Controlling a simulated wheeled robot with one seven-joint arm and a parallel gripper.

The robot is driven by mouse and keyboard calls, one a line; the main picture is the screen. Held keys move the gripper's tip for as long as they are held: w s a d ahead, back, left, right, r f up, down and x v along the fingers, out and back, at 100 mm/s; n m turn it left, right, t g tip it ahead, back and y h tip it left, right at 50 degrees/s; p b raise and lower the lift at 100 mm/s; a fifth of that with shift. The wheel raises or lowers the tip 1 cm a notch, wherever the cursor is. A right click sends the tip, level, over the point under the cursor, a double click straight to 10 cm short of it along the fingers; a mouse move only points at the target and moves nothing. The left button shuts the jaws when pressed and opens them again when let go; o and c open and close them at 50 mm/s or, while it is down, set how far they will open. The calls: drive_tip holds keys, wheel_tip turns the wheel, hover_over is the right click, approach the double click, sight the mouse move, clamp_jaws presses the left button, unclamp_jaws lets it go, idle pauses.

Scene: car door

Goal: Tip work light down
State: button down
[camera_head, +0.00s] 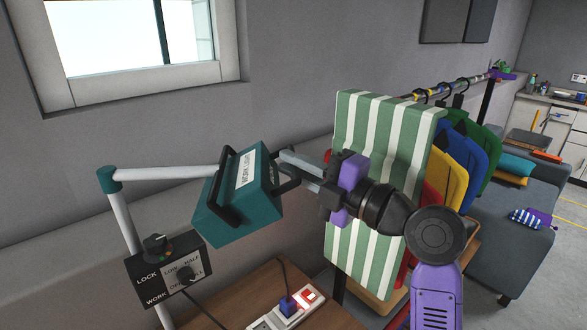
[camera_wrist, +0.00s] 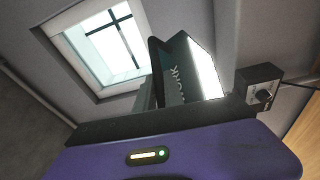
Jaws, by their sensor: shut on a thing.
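The work light (camera_head: 240,195) is a teal box with a white "WORK LIGHT" label and black handles at its sides. It sits tilted at the end of a pale jointed arm (camera_head: 170,172). My gripper (camera_head: 288,170) reaches it from the right and is shut on the black handle at the light's right side. In the wrist view the work light (camera_wrist: 182,72) shows its lettering and a bright, glowing face. The fingertips' hold on the handle is hard to see there. A black control box (camera_head: 168,268) on the post carries a LOCK knob and a power dial.
A wooden surface (camera_head: 258,282) below holds a power strip (camera_head: 288,310) with a lit red switch and a blue plug. A green-striped cloth (camera_head: 385,130) hangs close behind my gripper, with coloured garments on a rail. A window (camera_head: 135,40) is at upper left.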

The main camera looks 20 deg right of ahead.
sight(279, 182)
drive_tip(key=shift+f+m+t+b, duration=0.55)
drive_tip(key=shift+f+b, duration=0.4)
drive_tip(key=shift+b, duration=1.35)
drive_tip(key=shift+f+m+t+b, duration=0.5)
drive_tip(key=shift+f+b, duration=0.4)
drive_tip(key=shift+b, duration=1.35)
drive_tip(key=f+b, duration=0.1)
drive_tip(key=b, duration=0.1)
drive_tip(key=m+b, duration=0.1)
drive_tip(key=b, duration=0.2)
drive_tip(key=shift+w+a+f+t, duration=0.15)
drive_tip(key=shift+a+f+t, duration=0.15)
drive_tip(key=shift+f, duration=0.1)
drive_tip(key=c, duration=1.5)
unclamp_jaws()
drive_tip(key=shift+o, duration=0.2)
drive_tip(key=shift+r, duration=0.1)
